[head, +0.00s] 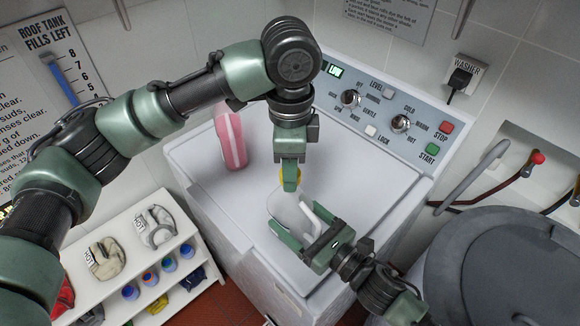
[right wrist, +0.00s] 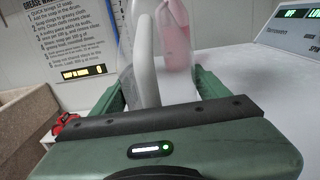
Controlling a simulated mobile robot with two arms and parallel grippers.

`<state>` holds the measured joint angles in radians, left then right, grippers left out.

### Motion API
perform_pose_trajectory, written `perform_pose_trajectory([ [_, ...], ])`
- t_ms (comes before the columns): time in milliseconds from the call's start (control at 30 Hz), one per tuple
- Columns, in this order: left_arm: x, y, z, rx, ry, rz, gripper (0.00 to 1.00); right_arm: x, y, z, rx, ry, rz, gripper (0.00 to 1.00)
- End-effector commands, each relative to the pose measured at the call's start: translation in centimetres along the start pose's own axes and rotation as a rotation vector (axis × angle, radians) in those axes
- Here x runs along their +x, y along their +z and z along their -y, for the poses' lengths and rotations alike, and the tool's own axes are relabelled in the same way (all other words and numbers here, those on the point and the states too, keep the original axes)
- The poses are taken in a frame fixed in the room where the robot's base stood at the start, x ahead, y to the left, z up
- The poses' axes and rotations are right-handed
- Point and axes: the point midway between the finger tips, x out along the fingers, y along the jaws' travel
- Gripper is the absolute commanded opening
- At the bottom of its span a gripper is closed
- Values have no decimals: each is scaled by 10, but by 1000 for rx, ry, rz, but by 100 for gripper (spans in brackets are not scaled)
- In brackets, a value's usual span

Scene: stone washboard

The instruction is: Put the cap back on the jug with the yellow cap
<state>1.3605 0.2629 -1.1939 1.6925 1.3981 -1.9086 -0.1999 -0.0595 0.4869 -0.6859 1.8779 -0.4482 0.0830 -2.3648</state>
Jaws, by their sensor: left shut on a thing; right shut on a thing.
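A pale, see-through jug (head: 284,207) with a white handle stands on the washer's white top. My right gripper (head: 306,236) is shut around its body from the front. The jug and its handle (right wrist: 146,62) also show between the fingers in the right wrist view. My left gripper (head: 290,184) points down over the jug's top, shut on the yellow cap (head: 298,177). Its fingers hide most of the cap. The cap is at or just above the jug's mouth; I cannot tell whether they touch. The mouth itself is hidden.
A pink bottle (head: 231,140) stands behind on the washer top (head: 352,185), left of my left gripper. The control panel (head: 385,110) runs along the back. A white shelf (head: 125,225) is at lower left and a grey lidded bin (head: 500,265) at right.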

Motion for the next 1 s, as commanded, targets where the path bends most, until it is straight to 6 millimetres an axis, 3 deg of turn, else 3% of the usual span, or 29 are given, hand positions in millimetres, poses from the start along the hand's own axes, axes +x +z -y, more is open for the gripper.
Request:
perform_pose_trajectory([
  [500,0,0,1,1231,-2,2,0,0,0,0,-1,1,0,0],
  [600,1,0,1,1351,-2,2,0,0,0,0,-1,1,0,0],
  [733,1,0,1,1345,-2,1,0,0,0,0,-1,1,0,0],
  [767,1,0,1,1345,-2,1,44,0,0,0,-1,1,0,0],
  [800,1,0,1,1344,-2,1,55,0,0,0,-1,1,0,0],
  [833,1,0,1,1344,-2,1,61,0,0,0,-1,1,0,0],
  [1000,1,0,1,1343,-1,1,61,0,0,0,0,1,0,0],
])
